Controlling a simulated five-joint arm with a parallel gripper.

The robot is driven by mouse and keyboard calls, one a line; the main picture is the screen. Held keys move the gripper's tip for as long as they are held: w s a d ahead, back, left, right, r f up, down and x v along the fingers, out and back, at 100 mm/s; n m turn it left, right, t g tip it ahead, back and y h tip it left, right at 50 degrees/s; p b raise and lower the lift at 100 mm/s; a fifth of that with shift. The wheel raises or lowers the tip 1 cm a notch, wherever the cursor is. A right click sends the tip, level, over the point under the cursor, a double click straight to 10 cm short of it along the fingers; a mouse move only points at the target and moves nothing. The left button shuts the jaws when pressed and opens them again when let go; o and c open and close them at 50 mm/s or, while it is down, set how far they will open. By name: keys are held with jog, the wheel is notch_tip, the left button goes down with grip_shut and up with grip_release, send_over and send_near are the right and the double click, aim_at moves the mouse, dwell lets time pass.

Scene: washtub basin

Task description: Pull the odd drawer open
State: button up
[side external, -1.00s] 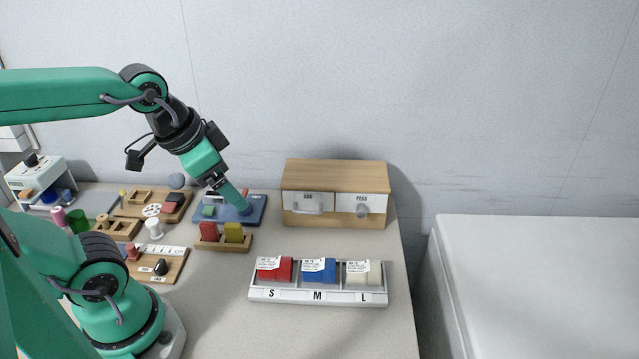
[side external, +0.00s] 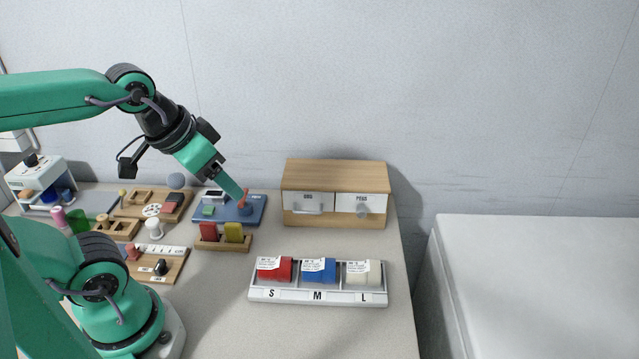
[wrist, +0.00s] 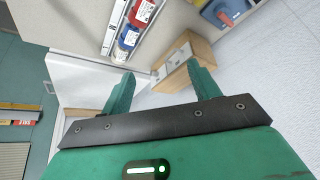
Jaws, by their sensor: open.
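The wooden cabinet (side external: 334,174) stands against the wall with two white-fronted drawers side by side, both flush. The left drawer (side external: 308,202) has a small label that seems to read ODD and a wide pale pull handle (side external: 307,209). The right drawer (side external: 361,203) is labelled PEGS and has a round knob (side external: 362,211). My gripper (side external: 241,195) is open and empty, left of the cabinet and apart from it, seen over the blue board. In the wrist view, the cabinet (wrist: 196,50) shows beyond my open fingers (wrist: 160,70), tilted and partly hidden by the right finger.
A blue board (side external: 258,202) and a wooden holder (side external: 222,245) with red and yellow pieces lie left. Bare tabletop (side external: 330,243) separates cabinet and tray.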

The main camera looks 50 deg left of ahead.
jog(key=shift+w+r, duration=0.1)
jog(key=shift+w, duration=0.2)
jog(key=c, duration=0.7)
jog(key=shift+w+m, duration=0.3)
jog(key=shift+w, duration=0.05)
jog(key=shift+c, duration=0.9)
jog(key=m+g, duration=0.6)
jog(key=m, duration=0.2)
send_near(307, 203)
jog(key=shift+s+d, duration=1.05)
jog(key=shift+d, duration=0.1)
jog(key=shift+f, duration=3.85)
grip_shut()
